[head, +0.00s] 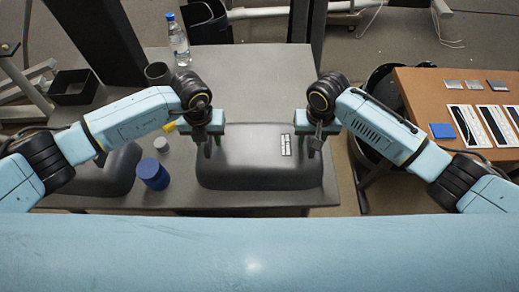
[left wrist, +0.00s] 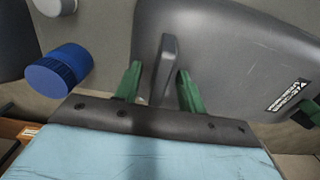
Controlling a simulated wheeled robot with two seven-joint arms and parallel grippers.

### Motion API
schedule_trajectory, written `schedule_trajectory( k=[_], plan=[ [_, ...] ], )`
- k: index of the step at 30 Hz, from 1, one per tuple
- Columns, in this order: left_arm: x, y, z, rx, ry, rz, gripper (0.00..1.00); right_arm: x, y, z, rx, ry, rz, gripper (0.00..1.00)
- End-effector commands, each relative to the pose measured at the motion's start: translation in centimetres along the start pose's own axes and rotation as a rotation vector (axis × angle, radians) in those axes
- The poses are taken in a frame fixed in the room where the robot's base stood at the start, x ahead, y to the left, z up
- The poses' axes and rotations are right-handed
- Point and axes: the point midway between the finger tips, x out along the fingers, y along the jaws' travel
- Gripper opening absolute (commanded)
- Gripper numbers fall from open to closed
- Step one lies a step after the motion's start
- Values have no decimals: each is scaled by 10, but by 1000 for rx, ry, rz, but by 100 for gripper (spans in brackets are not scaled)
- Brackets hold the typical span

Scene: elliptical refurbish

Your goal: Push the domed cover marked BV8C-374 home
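A grey domed cover (head: 245,165) sits at the front of the grey table, with a white label (head: 286,145) near its right end. The label's text is too small to read surely. My left gripper (head: 207,143) is over the cover's left end. In the left wrist view its green fingers (left wrist: 157,88) stand apart on both sides of an upright grey handle (left wrist: 167,65) on the cover (left wrist: 225,50), with gaps visible between. My right gripper (head: 316,148) is at the cover's right end. Its fingertips are small and dark, so its opening is unclear.
A second grey domed piece (head: 112,172) lies left, partly behind my left arm. A wooden table (head: 440,90) is right.

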Motion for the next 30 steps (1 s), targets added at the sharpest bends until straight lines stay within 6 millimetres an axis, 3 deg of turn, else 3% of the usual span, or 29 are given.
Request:
schedule_trajectory(
  k=[2,9,30],
  plan=[
    [0,0,0,0,0,0,32,0,0,0,0,0,0,32],
    [0,0,0,0,0,0,1,0,0,0,0,0,0,1],
    [-9,0,1,0,-1,-1,0,-9,0,-1,0,1,-1,0]
  ],
)
